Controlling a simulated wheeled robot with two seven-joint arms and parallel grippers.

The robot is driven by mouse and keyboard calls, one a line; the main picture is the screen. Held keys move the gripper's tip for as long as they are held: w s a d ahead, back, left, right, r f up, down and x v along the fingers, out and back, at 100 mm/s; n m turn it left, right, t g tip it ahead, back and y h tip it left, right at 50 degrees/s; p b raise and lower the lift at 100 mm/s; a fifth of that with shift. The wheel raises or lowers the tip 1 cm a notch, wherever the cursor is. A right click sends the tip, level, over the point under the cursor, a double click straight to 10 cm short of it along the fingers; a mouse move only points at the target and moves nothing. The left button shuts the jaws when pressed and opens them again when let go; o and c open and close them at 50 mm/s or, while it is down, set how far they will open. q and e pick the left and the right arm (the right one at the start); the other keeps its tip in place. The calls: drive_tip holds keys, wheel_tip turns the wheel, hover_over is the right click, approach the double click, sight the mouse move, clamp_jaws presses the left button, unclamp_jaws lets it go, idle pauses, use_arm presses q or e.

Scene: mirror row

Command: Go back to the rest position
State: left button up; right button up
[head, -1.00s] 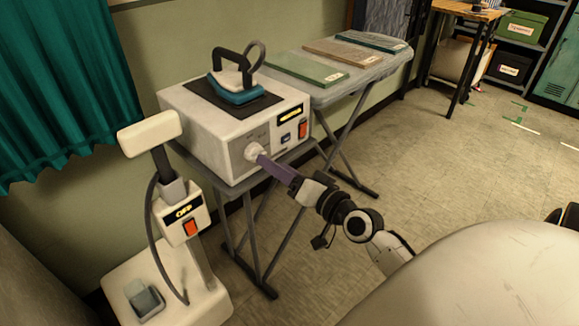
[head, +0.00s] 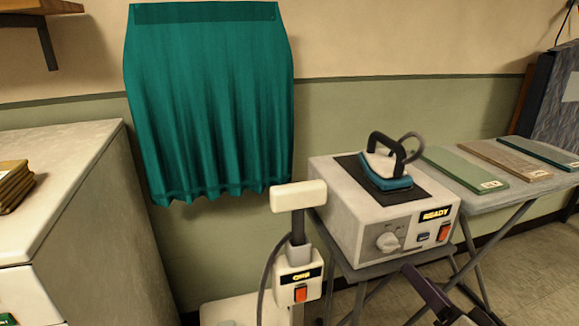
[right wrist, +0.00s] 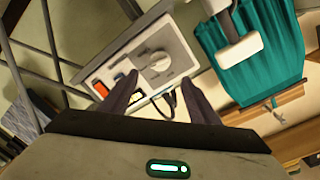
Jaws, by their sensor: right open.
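My right gripper (head: 410,270) shows at the bottom right of the head view, its dark fingers below the front of the white iron station (head: 335,205). In the right wrist view my right gripper (right wrist: 160,78) is open, with nothing between its fingers. The station's round knob (head: 388,242) is clear of the fingers in the head view. The knob (right wrist: 158,62) also shows beyond the fingertips in the right wrist view. My left gripper is in neither view.
A teal iron (head: 388,170) stands on the station, whose display (head: 435,215) reads READY. A white steamer (head: 298,275) stands left of it. A teal skirt (head: 210,110) hangs on the wall. The ironing board (head: 500,200) extends right. A cabinet (head: 100,220) is at left.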

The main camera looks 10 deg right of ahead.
drive_tip(key=s+a+f+n+g+y+p, duration=0.1)
drive_tip(key=s+a+f+n+g, duration=0.3)
drive_tip(key=s+a+f, duration=0.4)
drive_tip(key=s+a+f+n+g+y+p, duration=0.1)
drive_tip(key=s+a+f+n+g, duration=0.3)
drive_tip(key=s+a+f, duration=0.5)
drive_tip(key=a+f+n, duration=0.2)
drive_tip(key=a+f, duration=0.1)
drive_tip(key=f, duration=0.2)
drive_tip(key=shift+a+f+n+g, duration=0.25)
drive_tip(key=shift+f+n+g, duration=0.05)
drive_tip(key=shift+f, duration=0.1)
